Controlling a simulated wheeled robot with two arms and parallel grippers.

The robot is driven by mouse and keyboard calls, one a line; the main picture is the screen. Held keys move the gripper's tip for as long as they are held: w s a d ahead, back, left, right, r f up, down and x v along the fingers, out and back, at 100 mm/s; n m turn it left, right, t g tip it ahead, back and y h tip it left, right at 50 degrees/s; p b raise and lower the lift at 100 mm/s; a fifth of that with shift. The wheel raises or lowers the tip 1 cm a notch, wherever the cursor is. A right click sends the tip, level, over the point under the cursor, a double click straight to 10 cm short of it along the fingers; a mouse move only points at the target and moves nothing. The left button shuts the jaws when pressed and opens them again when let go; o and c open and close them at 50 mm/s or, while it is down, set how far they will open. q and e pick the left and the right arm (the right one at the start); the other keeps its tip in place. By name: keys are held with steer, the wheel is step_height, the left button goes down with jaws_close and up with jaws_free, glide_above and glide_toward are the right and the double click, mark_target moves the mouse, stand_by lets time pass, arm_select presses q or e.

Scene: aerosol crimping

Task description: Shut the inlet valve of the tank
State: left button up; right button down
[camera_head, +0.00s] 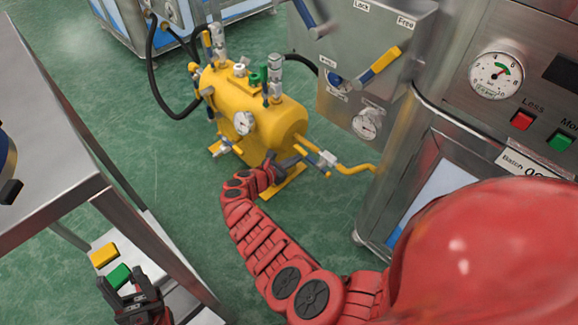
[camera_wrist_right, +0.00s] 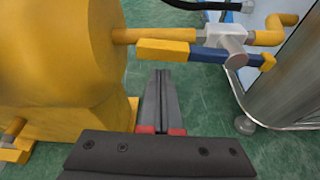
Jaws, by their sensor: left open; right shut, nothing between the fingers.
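The yellow tank (camera_head: 262,118) stands on the green floor; its round side fills the left of the right wrist view (camera_wrist_right: 50,70). A pipe leaves its right side through a grey valve (camera_head: 327,159), also in the wrist view (camera_wrist_right: 224,38). This valve's yellow and blue lever (camera_wrist_right: 212,58) lies nearly along the pipe. My right gripper (camera_wrist_right: 161,76) is shut and empty, its fingertips just below the lever's yellow end in the wrist view; contact is unclear. The right gripper is beside the tank's right end in the head view (camera_head: 290,161). My left gripper (camera_head: 130,293) is open, far from the tank.
A steel machine (camera_head: 470,110) with a gauge and red and green buttons stands at right. A grey panel (camera_head: 355,75) with levers is behind the pipe. A steel table (camera_head: 55,130) is at left, with yellow and green blocks (camera_head: 104,255) on its lower shelf. Other levers sit on the tank.

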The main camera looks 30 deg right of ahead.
steer(key=shift+s+r, duration=0.1)
steer(key=shift+r, duration=0.5)
steer(key=shift+p, duration=0.3)
steer(key=shift+r+m, duration=0.25)
steer(key=shift+m, duration=0.05)
steer(key=shift+t+p, duration=0.3)
steer(key=shift+p, duration=0.05)
